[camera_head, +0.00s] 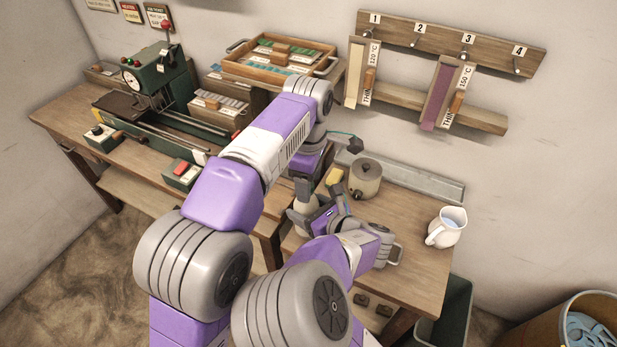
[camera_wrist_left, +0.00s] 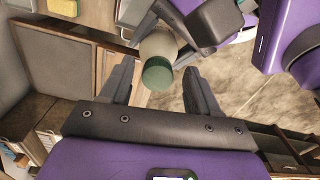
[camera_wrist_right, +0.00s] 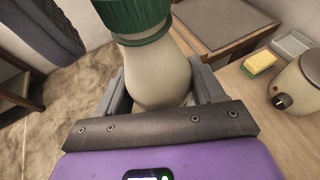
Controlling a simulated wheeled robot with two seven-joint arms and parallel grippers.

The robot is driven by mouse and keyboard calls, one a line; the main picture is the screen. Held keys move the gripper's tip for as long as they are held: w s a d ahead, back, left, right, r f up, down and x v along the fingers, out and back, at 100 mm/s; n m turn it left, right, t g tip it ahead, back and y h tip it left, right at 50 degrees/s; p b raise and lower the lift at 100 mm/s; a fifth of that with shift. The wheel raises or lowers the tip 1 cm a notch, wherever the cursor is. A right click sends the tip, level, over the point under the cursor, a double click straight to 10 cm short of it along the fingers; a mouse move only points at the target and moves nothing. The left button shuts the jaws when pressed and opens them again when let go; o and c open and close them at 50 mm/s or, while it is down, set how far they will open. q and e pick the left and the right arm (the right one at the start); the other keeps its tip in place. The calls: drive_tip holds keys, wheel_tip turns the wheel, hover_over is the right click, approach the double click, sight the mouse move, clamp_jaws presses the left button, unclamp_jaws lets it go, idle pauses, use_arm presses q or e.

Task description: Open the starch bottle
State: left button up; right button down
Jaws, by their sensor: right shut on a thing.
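The starch bottle (camera_wrist_right: 158,78) has a cream body and a green ribbed cap (camera_wrist_right: 135,14). My right gripper (camera_wrist_right: 160,88) is shut on the bottle's body, one finger on each side, below the cap. In the left wrist view the cap (camera_wrist_left: 157,74) shows end-on between the spread fingers of my left gripper (camera_wrist_left: 159,80), with gaps on both sides. My left gripper is open and touches nothing that I can see. In the head view the bottle (camera_head: 306,203) is partly hidden by my arms and grippers, and its cap is hidden there.
A grey pot (camera_head: 365,180), a yellow sponge (camera_wrist_right: 260,64) and a white jug (camera_head: 446,228) stand on the right-hand table (camera_head: 420,205). A green winding machine (camera_head: 155,80) stands on the left bench. Floor shows beyond the bottle in the wrist views.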

use_arm(q)
wheel_tip(320, 180, up, 4)
drive_tip(key=shift+r, duration=0.1)
drive_tip(key=shift+a+r, duration=0.1)
drive_tip(key=shift+r, duration=0.1)
drive_tip(key=shift+c, duration=0.3)
drive_tip(key=m, duration=0.3)
drive_tip(key=r+m, duration=0.1)
drive_tip(key=m, duration=0.3)
drive_tip(key=shift+w, duration=0.1)
drive_tip(key=m, duration=0.5)
drive_tip(key=shift+r, duration=0.4)
drive_tip(key=m, duration=0.5)
drive_tip(key=shift+w+a+r+m, duration=0.1)
drive_tip(key=shift+r+m, duration=0.2)
drive_tip(key=shift+r, duration=0.05)
drive_tip(key=m, duration=0.6)
drive_tip(key=shift+r, duration=0.4)
drive_tip(key=shift+f, duration=3.95)
